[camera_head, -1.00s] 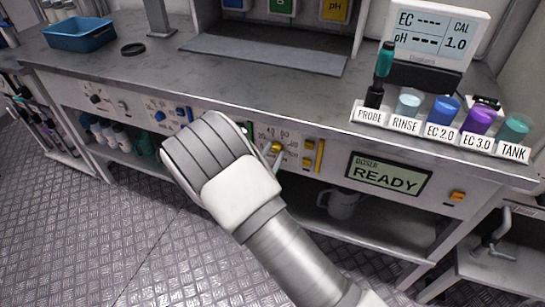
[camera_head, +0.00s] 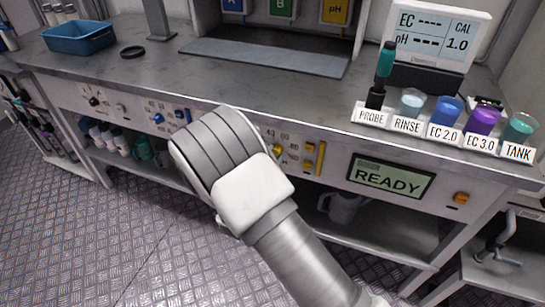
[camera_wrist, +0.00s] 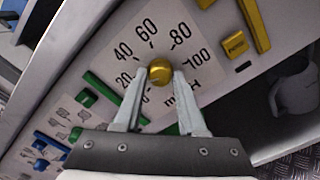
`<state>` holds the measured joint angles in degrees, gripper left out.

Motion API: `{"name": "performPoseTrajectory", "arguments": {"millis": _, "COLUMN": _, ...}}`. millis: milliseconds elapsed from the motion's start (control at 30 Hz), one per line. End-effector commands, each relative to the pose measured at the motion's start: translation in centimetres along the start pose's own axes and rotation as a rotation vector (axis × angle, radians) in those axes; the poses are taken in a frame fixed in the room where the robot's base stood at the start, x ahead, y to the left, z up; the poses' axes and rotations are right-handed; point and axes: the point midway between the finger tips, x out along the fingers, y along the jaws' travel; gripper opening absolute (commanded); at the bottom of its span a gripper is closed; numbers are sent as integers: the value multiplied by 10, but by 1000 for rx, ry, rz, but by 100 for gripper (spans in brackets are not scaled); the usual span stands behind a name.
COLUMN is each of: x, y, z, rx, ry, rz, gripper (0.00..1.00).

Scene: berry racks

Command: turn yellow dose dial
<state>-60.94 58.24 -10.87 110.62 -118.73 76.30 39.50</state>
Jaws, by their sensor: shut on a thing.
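The yellow dose dial (camera_wrist: 160,73) is a round knob on a white scale plate, with 20, 40, 60, 80 and 100 printed around it, in the wrist view. My gripper (camera_wrist: 160,74) has its two fingers on either side of the dial, shut on it. Where the dial's pointer stands is hard to tell. In the head view the yellow dial (camera_head: 277,149) shows just right of my wrist, and my fingers are hidden behind the wrist.
Right of the dial are yellow slider bars (camera_head: 315,157) and a display (camera_head: 377,178) reading READY. Blue (camera_head: 179,114) and green (camera_wrist: 90,97) controls sit to the left. Labelled cups (camera_head: 443,112) stand on the counter above. A grey mug (camera_head: 341,207) stands on the shelf below.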

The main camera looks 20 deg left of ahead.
Motion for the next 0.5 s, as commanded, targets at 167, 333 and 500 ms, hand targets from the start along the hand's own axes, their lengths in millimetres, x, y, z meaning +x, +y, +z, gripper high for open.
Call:
{"name": "performPoseTrajectory", "arguments": {"millis": 167, "x": 0, "y": 0, "z": -1, "rx": -1, "ry": 2, "rz": 0, "gripper": 65}}
{"name": "performPoseTrajectory", "arguments": {"millis": 333, "x": 0, "y": 0, "z": 0, "rx": -1, "ry": 1, "rz": 0, "gripper": 69}}
{"name": "performPoseTrajectory", "arguments": {"millis": 500, "x": -2, "y": 0, "z": 0, "rx": -1, "ry": 1, "rz": 0, "gripper": 69}}
